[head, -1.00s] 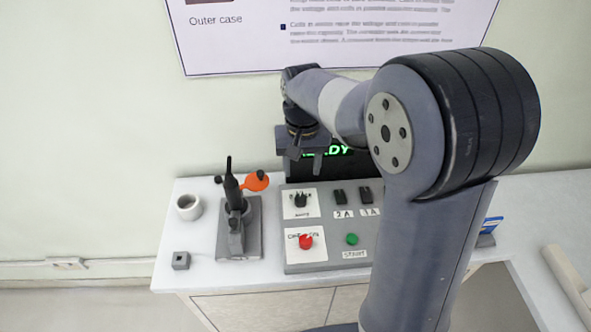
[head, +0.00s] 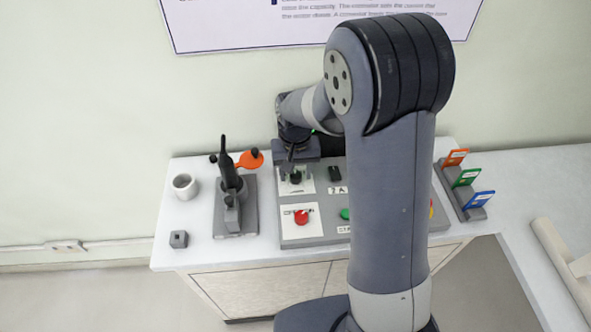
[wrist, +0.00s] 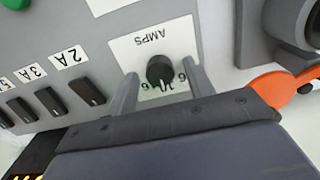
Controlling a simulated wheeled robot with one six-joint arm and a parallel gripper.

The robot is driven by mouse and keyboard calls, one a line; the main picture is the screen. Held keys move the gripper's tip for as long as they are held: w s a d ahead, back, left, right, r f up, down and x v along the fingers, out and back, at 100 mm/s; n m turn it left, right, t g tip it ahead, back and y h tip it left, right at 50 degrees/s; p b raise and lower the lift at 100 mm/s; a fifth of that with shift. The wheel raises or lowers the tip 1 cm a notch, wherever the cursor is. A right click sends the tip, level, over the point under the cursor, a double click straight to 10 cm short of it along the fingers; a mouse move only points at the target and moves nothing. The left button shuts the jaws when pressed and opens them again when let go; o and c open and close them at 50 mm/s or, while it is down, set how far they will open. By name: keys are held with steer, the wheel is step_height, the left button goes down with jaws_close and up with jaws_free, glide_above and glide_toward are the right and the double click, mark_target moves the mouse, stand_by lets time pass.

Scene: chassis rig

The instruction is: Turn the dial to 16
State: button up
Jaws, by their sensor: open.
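The dial (wrist: 160,70) is a round black knob on a white plate marked AMPS, upside down in the wrist view. Numbers sit along its lower edge, partly hidden by my gripper and hard to read. A light mark on the knob points toward the middle of these numbers. The dial also shows in the head view (head: 296,178), at the upper left of the grey control panel (head: 325,236). My gripper (wrist: 163,76) is open, with one finger on each side of the knob and gaps visible. In the head view my gripper (head: 293,165) is just above the dial.
Black switches (wrist: 48,99) labelled with amps sit beside the dial. A red button (head: 302,217) and green button (head: 345,214) are below it. Coloured cards (head: 466,178) stand right.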

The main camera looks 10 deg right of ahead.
steer(key=c, duration=1)
steer(key=shift+o, duration=0.2)
steer(key=m, duration=0.4)
steer(key=shift+b, duration=0.4)
steer(key=m, duration=0.4)
steer(key=shift+m+b, duration=0.3)
steer(key=shift+m, duration=0.2)
steer(key=o, duration=1)
steer(key=shift+c, duration=0.2)
